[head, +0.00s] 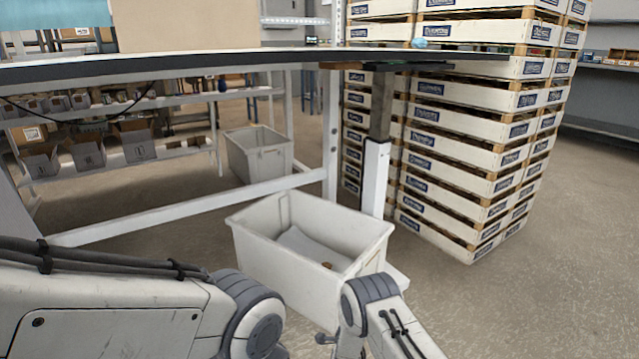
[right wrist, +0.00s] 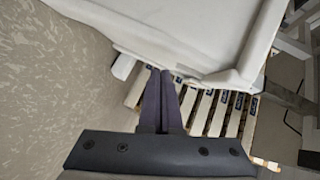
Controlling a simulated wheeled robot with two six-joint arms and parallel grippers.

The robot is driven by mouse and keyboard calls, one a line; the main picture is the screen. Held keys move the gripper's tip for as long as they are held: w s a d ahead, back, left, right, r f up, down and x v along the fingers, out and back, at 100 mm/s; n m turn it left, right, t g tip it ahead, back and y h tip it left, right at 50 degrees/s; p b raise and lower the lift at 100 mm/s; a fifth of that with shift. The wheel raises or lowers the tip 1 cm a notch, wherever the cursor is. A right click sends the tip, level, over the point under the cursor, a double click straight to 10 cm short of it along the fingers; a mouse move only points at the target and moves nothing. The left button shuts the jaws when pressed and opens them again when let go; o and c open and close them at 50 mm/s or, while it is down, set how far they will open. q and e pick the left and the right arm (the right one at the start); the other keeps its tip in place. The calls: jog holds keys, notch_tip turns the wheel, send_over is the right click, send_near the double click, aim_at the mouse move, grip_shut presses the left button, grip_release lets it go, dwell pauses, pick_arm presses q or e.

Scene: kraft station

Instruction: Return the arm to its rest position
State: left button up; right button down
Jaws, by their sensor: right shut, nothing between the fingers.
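My right gripper (right wrist: 161,72) shows in the right wrist view with its two dark fingers together and nothing between them. Its fingertips appear close to the outside of a pale bin wall (right wrist: 200,30); I cannot tell whether they touch. In the head view my right arm comes in at the lower right, in front of the white bin, and its gripper is not clearly seen. My left arm comes in from the left edge, bent at a grey joint. The left gripper is out of view.
An open white bin (head: 260,243) holds a flat pale item and something small and brown. A dark-edged table (head: 200,66) spans above it on a white frame. Stacked white crates (head: 465,160) stand behind to the right. A second bin (head: 258,155) stands farther back. Floor is clear at right.

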jog(key=s+d+r+n+g+y, duration=0.1)
jog(key=s+r+n+g, duration=0.25)
jog(key=r, duration=0.45)
jog(key=s+d+r+n+g+y, duration=0.25)
jog(key=s+r+n, duration=0.2)
jog(key=r, duration=0.35)
jog(key=s+d+r+n+g, duration=0.2)
jog(key=s+r+n, duration=0.1)
jog(key=s, duration=0.6)
jog(key=s+d+r+n+g, duration=0.1)
jog(key=s+r+n+g, duration=0.15)
jog(key=s, duration=0.55)
jog(key=s+d+r+n+g, duration=0.2)
jog(key=s+r+n, duration=0.15)
jog(key=s, duration=0.55)
jog(key=s+a+r+n+g+p, duration=0.1)
jog(key=s+a+r+n+p, duration=0.3)
jog(key=s+a+r+p, duration=0.4)
jog(key=s+a+r+n+g+p, duration=0.1)
jog(key=s+a+r+n+p, duration=0.35)
jog(key=r, duration=0.45)
notch_tip(320, 180, up, 38)
jog(key=a+m+p, duration=0.1)
jog(key=p, duration=3.6)
jog(key=shift+s+a, duration=0.25)
jog(key=shift+a, duration=0.1)
jog(key=shift+f, duration=0.1)
